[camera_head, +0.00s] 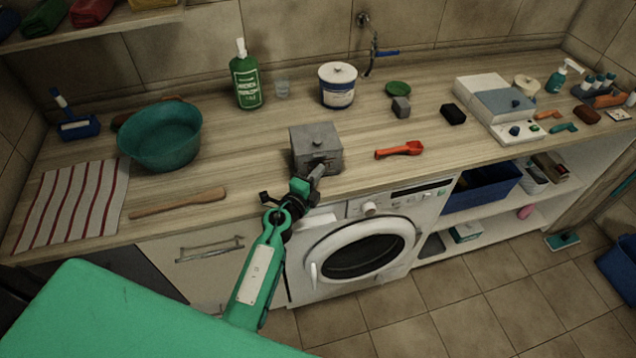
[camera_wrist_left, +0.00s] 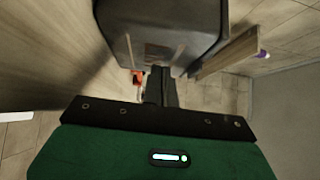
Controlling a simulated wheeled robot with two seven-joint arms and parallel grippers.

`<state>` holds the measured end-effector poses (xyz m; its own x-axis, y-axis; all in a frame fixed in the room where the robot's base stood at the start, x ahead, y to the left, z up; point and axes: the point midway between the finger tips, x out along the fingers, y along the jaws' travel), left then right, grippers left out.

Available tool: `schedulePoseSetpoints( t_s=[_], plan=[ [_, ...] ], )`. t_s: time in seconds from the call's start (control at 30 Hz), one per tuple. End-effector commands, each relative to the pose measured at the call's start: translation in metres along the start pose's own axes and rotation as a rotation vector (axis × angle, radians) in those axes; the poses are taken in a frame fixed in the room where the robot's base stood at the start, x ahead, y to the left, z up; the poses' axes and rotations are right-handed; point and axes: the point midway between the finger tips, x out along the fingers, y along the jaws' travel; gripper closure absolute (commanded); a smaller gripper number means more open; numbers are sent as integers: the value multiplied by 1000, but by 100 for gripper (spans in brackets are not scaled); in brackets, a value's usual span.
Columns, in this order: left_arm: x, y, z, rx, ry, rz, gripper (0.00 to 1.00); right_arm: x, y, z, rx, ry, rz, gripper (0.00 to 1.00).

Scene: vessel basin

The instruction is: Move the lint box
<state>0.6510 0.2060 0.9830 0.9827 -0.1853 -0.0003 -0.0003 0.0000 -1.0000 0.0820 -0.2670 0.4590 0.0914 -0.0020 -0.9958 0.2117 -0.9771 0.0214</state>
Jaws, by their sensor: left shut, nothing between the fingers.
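The lint box, a grey box with a small knob on its lid (camera_head: 314,136), stands on the wooden counter above the washing machine. In the left wrist view the grey box (camera_wrist_left: 190,18) fills the top middle, close beyond the fingers. My left gripper (camera_head: 319,170) is at the lower front face of the box, near the counter's front edge. Its fingers (camera_wrist_left: 160,80) are shut together with nothing between them. I cannot tell whether the fingertips touch the box. My right gripper is not in view.
A red scoop (camera_head: 400,150) lies right of the box. A white tub (camera_head: 338,92) and green bottle (camera_head: 246,80) stand behind. A teal basin (camera_head: 165,140) and wooden spatula (camera_head: 178,203) are to the left. The washing machine (camera_head: 362,250) is below. Bare counter lies left of the box.

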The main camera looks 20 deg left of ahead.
Motion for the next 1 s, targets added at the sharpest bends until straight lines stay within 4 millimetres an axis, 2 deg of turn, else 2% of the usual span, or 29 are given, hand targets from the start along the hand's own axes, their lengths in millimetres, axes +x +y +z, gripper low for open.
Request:
schedulePoseSetpoints(
  t_s=[0.43, 0.53, 0.77, 1.0],
  plan=[
    [4, 0, 4, 0, 1, 1, 100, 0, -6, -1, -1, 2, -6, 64],
    [11, -1, 10, 1, 1, 0, 100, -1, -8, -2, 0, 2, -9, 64],
    [48, 0, 48, 5, 0, -1, 100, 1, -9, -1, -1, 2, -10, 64],
    [87, 2, 87, 3, 0, -1, 100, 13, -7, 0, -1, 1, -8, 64]
  ],
)
